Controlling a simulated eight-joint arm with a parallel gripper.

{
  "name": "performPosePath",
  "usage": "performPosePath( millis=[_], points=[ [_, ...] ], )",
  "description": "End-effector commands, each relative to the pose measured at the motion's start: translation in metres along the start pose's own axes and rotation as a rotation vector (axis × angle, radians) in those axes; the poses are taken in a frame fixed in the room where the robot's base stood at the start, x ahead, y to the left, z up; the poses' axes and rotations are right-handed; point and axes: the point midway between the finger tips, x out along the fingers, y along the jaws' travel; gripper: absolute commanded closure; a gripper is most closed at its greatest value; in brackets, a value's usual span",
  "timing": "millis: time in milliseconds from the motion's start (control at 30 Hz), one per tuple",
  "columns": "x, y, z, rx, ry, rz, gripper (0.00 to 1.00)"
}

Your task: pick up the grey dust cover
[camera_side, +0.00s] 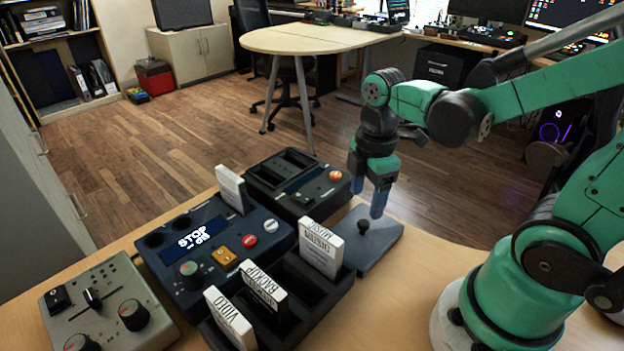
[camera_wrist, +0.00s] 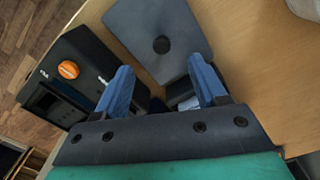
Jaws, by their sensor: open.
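The grey dust cover (camera_side: 385,250) is a flat grey plate with a black knob (camera_side: 364,226) on top. It lies on the table in the side view, right of the black rack. In the wrist view the dust cover (camera_wrist: 185,25) is at the top, with its knob (camera_wrist: 161,45) in plain sight. My gripper (camera_side: 367,197) is above the cover's far edge and points down. Its blue fingers are open and empty. In the wrist view the knob is just beyond the fingertips of my gripper (camera_wrist: 160,65), roughly between them and apart from both.
A black device with an orange button (camera_side: 335,175) stands close left of my gripper. A black rack (camera_side: 325,297) holds upright labelled cartridges, the MUSIC one (camera_side: 321,250) close to the cover. A dark blue console (camera_side: 170,262) stands further left. Table right of the cover is clear.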

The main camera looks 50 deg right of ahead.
Motion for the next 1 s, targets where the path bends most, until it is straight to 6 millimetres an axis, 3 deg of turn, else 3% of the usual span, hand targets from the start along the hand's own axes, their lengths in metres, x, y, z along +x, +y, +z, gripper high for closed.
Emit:
performPosePath(
  millis=[600,1000],
  points=[
    [0.049,-0.001,0.002,-0.046,-0.005,-0.02,0.35],
    [0.058,-0.002,0.002,-0.046,-0.005,-0.019,0.35]
  ],
)
